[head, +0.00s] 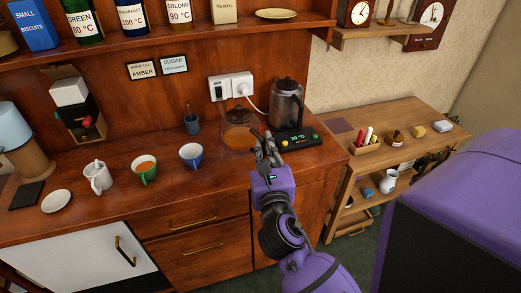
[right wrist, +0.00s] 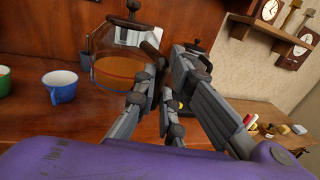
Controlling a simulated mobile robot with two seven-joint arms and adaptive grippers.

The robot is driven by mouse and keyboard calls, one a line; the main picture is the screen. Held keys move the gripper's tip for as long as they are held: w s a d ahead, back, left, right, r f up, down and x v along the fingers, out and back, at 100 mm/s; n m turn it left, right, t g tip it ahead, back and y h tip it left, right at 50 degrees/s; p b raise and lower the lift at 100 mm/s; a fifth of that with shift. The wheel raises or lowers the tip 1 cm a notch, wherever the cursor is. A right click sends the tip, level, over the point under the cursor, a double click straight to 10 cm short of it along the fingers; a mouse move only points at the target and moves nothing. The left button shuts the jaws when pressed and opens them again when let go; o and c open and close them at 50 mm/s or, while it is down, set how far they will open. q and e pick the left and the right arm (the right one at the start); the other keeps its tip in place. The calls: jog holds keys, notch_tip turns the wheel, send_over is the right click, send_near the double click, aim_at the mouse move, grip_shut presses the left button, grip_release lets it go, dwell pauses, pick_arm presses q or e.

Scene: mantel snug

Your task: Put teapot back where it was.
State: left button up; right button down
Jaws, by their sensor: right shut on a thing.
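The glass teapot (head: 238,139) holds amber tea and looks upright at the back of the wooden counter, left of the kettle. In the right wrist view the teapot (right wrist: 112,72) shows its steel-coloured collar and dark handle. My right gripper (head: 267,150) is at the teapot's right side, shut on its handle; in the right wrist view its fingers (right wrist: 158,88) close around the handle. I cannot tell whether the teapot's bottom touches the counter. My left gripper is not in view.
The kettle (head: 287,100) stands on its black base (head: 293,140), close right of my gripper. A blue cup (head: 191,156), a green cup (head: 145,170) and a white jug (head: 98,178) stand to the left. A small dark pot (head: 192,125) is behind. The front counter strip is clear.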

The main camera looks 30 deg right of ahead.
jog(key=w+d+f+b, duration=0.1)
jog(key=w+d+f, duration=0.1)
jog(key=w+f, duration=0.1)
jog(key=w+d+f+b, duration=0.1)
jog(key=w+d+f, duration=0.2)
jog(key=f, duration=0.2)
jog(key=w+d+f+b, duration=0.1)
jog(key=w+d+f, duration=0.1)
jog(key=w+f, duration=0.1)
jog(key=shift+w+d+f, duration=0.3)
jog(key=shift+w+f, duration=0.1)
jog(key=shift+w, duration=0.1)
jog(key=shift+f, duration=0.2)
jog(key=shift+r, duration=0.15)
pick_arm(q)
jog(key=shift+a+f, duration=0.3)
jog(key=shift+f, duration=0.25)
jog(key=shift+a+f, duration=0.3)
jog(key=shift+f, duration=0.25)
